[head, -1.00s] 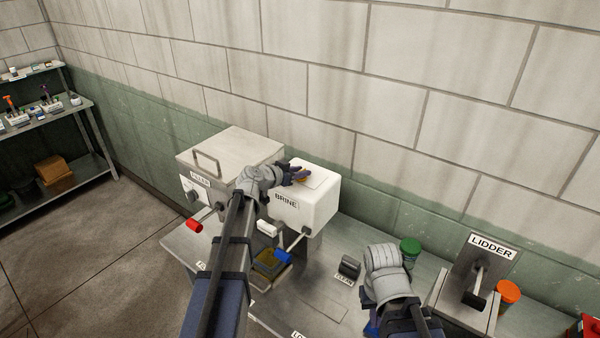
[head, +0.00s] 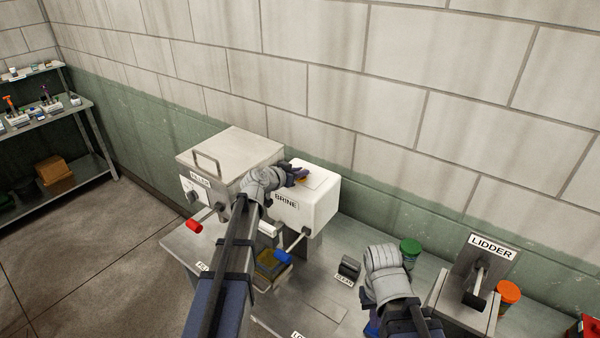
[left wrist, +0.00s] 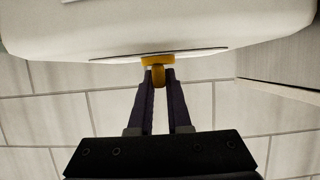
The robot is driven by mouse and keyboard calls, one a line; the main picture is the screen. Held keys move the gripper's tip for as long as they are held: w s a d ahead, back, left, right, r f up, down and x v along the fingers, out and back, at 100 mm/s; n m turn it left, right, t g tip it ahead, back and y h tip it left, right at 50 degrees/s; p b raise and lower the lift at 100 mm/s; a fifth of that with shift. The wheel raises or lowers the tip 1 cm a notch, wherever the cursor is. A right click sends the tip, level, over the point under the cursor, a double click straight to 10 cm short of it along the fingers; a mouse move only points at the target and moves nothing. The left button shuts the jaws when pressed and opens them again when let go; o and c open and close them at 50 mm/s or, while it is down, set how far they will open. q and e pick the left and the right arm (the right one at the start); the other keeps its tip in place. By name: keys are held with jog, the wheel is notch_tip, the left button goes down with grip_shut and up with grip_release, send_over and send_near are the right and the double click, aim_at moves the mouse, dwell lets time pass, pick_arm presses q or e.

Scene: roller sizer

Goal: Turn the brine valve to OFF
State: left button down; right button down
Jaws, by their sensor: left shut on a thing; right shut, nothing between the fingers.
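The white brine box (head: 318,208), labelled BRINE, stands in the middle of the steel bench. My left gripper (head: 301,173) is at its top. In the left wrist view the fingers (left wrist: 159,75) are shut on a small yellow handle (left wrist: 158,61) on a plate on the box. I cannot read any OFF mark there. A blue-ended lever (head: 283,256) sticks out from the box's front. My right gripper (head: 372,327) is low at the front, apart from the box, shut and empty, and mostly hidden by its wrist.
The filler box (head: 228,150) with a red-ended lever (head: 194,225) stands close on the left. The lidder (head: 470,285), a green lid (head: 410,247) and an orange lid (head: 509,291) are on the right. A black block (head: 349,267) sits between. The wall is close behind.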

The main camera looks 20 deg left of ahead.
pick_arm(q)
jog(key=shift+d+n+t+y, duration=0.15)
jog(key=shift+n+t+y, duration=0.15)
jog(key=shift+n+y, duration=2.55)
jog(key=shift+w+d+n+g+y, duration=0.1)
jog(key=shift+n+g+y, duration=0.35)
jog(key=shift+n+y, duration=0.8)
jog(key=shift+w+d+n+g+y, duration=0.1)
jog(key=shift+n+g+y, duration=0.55)
jog(key=shift+y, duration=0.85)
jog(key=n+g+y, duration=0.2)
jog(key=n+y, duration=0.1)
jog(key=n, duration=0.1)
jog(key=shift+n+y, duration=0.35)
jog(key=shift+y, duration=0.05)
jog(key=shift+n+g+y, duration=0.7)
jog(key=shift+n+g, duration=0.4)
jog(key=shift+g, duration=0.4)
jog(key=shift+s, duration=0.1)
jog(key=shift+s+f+n+g, duration=0.1)
jog(key=shift+n+g, duration=0.3)
jog(key=c, duration=0.9)
grip_release()
jog(key=shift+a, duration=0.1)
jog(key=shift+o, duration=0.2)
